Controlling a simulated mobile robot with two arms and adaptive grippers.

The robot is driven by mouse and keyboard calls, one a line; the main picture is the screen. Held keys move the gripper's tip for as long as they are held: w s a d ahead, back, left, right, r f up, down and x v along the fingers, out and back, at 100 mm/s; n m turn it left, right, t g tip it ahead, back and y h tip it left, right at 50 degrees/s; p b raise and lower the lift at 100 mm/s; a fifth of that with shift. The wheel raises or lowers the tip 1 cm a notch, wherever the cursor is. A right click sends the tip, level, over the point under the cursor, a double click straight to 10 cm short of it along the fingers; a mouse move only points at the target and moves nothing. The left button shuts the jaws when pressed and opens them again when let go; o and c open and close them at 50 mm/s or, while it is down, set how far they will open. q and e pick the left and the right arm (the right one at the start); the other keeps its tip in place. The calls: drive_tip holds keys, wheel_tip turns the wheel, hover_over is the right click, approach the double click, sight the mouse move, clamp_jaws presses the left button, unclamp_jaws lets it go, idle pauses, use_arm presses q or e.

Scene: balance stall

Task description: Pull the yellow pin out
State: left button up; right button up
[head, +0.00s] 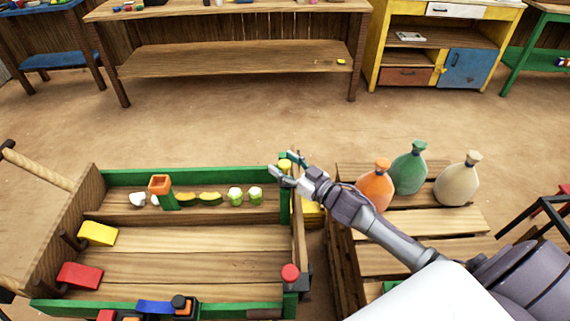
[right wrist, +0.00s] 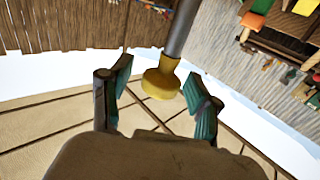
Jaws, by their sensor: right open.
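The yellow pin (head: 285,165) stands at the far right corner of a green-edged wooden cart (head: 190,177). In the right wrist view its round yellow head (right wrist: 161,80) shows at the end of a grey shaft. My right gripper (head: 283,163) is at the pin's head, open. In the right wrist view its two teal-padded fingers (right wrist: 160,92) stand on either side of the head, with a gap visible on both sides. My left gripper is not in view.
A red-topped pin (head: 290,273) stands at the cart's near right corner. The cart holds an orange-topped green piece (head: 162,190), small yellow and pale items, and yellow and red blocks. Orange, green and beige sacks (head: 457,183) stand on slatted wood to the right.

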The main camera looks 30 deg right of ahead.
drive_tip(key=shift+s+f, duration=0.1)
drive_tip(key=shift+s+d, duration=0.15)
drive_tip(key=shift+s, duration=0.2)
drive_tip(key=v, duration=1.1)
